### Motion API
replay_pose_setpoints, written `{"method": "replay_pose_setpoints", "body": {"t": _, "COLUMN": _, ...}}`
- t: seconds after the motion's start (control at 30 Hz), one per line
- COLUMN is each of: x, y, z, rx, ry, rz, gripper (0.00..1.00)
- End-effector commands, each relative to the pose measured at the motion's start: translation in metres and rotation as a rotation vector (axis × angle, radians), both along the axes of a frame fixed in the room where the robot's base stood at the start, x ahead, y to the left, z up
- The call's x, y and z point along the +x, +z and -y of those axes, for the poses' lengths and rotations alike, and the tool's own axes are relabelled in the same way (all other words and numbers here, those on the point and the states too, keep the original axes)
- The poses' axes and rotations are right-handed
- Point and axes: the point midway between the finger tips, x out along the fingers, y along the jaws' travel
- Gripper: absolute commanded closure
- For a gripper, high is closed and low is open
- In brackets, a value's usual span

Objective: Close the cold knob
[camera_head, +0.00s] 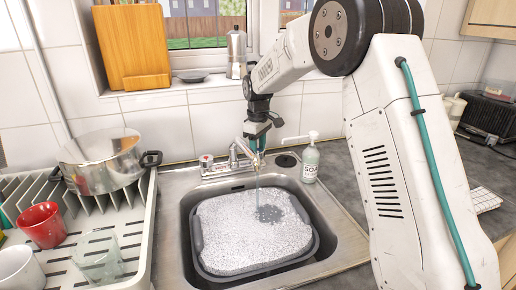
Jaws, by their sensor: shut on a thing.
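The metal tap stands behind the sink, with its spout (245,150) over the basin. A thin stream of water (258,190) falls from it into the foam. The knob with a red mark (206,159) is at the left end of the tap. The cold knob is at the right end and is mostly hidden behind my gripper. My gripper (257,146) points down from above and is shut on the cold knob. Its fingertips are small and partly merge with the tap in the picture.
A grey tub (200,258) full of foam sits in the steel sink (345,240). A soap bottle (310,160) stands right of the tap. A dish rack (140,270) with a pot (104,162), a red mug (43,225) and a glass (98,258) is at left.

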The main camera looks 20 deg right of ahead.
Motion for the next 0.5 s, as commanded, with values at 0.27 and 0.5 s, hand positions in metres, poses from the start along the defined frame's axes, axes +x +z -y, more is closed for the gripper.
{"method": "replay_pose_setpoints", "body": {"t": 0.27, "x": -0.0001, "y": 0.0004, "z": 0.0001, "rx": 0.000, "ry": -0.105, "rz": 0.000, "gripper": 0.80}}
{"method": "replay_pose_setpoints", "body": {"t": 0.5, "x": -0.0001, "y": 0.0005, "z": 0.0001, "rx": 0.000, "ry": -0.270, "rz": 0.000, "gripper": 0.80}}
